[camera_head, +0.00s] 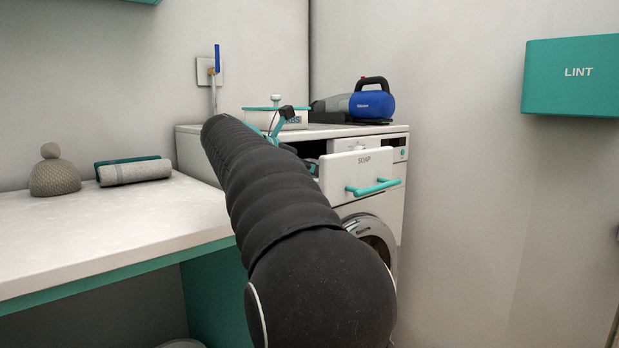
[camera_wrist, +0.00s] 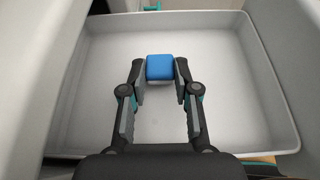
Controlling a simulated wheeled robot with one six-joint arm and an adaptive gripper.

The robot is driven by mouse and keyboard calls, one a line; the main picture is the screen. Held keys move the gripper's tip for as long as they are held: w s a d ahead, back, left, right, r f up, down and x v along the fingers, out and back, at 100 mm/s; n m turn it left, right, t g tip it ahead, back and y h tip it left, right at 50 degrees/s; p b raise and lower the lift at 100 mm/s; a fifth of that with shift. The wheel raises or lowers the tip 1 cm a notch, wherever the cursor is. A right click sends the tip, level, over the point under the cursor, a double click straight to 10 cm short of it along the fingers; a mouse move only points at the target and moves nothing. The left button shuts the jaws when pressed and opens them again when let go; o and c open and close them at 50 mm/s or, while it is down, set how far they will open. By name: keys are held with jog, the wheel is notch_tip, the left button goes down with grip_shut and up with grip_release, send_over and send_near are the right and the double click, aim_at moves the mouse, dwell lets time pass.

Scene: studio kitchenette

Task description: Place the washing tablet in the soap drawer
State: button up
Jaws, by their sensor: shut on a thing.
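My gripper (camera_wrist: 160,74) is shut on the blue washing tablet (camera_wrist: 160,67), which sits between its fingertips in the wrist view. Below them is the open, pale soap drawer (camera_wrist: 232,58); its floor looks bare. I cannot tell whether the tablet touches the drawer floor. In the head view the soap drawer (camera_head: 345,177), marked SOAP with a teal handle, is pulled out from the washing machine (camera_head: 398,215). My dark arm reaches across to it and hides much of my gripper and the tablet.
On the machine top stand a white tub with a teal lid (camera_head: 295,118) and a blue appliance (camera_head: 372,104). A counter (camera_head: 120,228) on the left bears a knitted item (camera_head: 55,175) and a grey roll (camera_head: 135,171). A teal LINT box (camera_head: 572,76) hangs at right.

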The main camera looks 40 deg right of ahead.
jog(key=shift+f, duration=0.6)
jog(key=shift+f, duration=0.2)
jog(key=o, duration=1)
jog(key=shift+r, duration=0.1)
jog(key=shift+r, duration=0.2)
jog(key=v, duration=1.2)
jog(key=shift+f, duration=0.1)
